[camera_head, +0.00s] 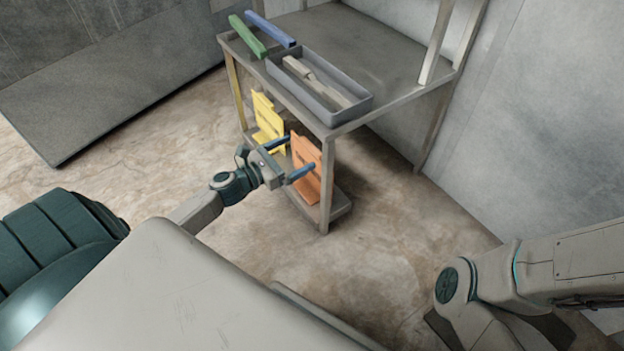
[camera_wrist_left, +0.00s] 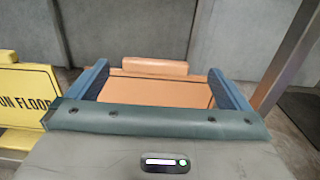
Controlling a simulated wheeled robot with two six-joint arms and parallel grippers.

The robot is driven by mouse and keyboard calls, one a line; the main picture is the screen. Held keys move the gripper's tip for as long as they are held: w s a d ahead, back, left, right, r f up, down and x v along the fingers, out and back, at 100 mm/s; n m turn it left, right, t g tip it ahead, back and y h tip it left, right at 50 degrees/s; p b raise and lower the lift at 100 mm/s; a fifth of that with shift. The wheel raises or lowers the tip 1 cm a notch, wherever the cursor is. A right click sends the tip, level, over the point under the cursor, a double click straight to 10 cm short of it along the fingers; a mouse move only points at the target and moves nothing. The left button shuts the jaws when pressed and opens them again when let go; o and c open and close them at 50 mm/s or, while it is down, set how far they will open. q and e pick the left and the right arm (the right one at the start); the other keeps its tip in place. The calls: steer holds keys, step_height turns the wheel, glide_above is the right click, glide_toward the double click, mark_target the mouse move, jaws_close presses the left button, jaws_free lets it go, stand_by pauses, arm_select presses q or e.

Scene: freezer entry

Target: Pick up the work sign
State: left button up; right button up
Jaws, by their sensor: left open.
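An orange sign (camera_head: 305,158) stands on the lower shelf of a grey metal table, near its front leg. Its lettering is too small to read. My left gripper (camera_head: 295,157) is open at the sign, with one blue finger toward each side edge. In the left wrist view the orange sign (camera_wrist_left: 155,90) lies between the two spread fingers (camera_wrist_left: 160,88), and its narrower top tab shows beyond them. I cannot tell whether the fingers touch it. My right arm shows at the lower right, but its gripper is out of view.
A yellow sign (camera_head: 268,122) stands beside the orange one; its text ending "ON FLOOR" shows in the left wrist view (camera_wrist_left: 25,97). The table top (camera_head: 385,55) holds a grey tray (camera_head: 350,117), a green bar (camera_head: 248,36) and a blue bar (camera_head: 270,30). Floor in front is clear.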

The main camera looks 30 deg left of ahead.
mark_target(309, 148)
arm_select(q)
steer(key=x, duration=0.2)
steer(key=b+x, duration=0.1)
steer(key=x, duration=0.2)
steer(key=f+x, duration=0.1)
steer(key=x, duration=0.1)
steer(key=shift+w+a, duration=0.15)
steer(key=shift+w, duration=0.5)
steer(key=shift+c, duration=0.4)
steer(key=c, duration=1.3)
